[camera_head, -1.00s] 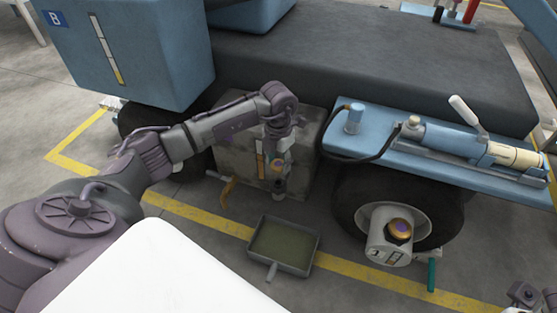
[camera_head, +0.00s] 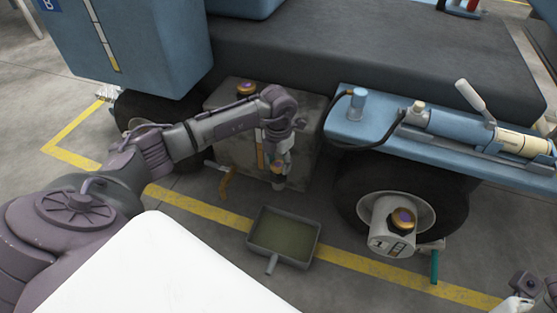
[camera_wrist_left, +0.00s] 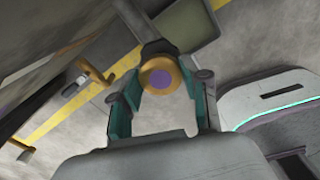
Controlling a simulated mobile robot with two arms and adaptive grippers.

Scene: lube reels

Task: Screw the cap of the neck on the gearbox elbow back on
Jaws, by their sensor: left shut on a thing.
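My left gripper (camera_head: 278,172) reaches down at the front of the grey gearbox (camera_head: 232,150). It is shut on a gold cap with a purple centre (camera_wrist_left: 160,77). In the left wrist view the cap sits between the two teal-padded fingers (camera_wrist_left: 160,92). A dark part, possibly the elbow (camera_wrist_left: 157,48), shows just beyond the cap. The neck is hidden, and I cannot tell whether the cap is seated on it. A similar gold and purple cap (camera_head: 246,88) is on top of the gearbox. My right gripper (camera_head: 530,290) shows only partly at the lower right.
A shallow drain pan (camera_head: 308,256) lies on the floor below the gearbox. An orange handle (camera_head: 227,182) stands left of the gripper. A grey canister (camera_head: 386,240) with a gold-purple cap is by the right wheel (camera_head: 450,200). A blue shelf (camera_head: 350,130) carries a pump.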

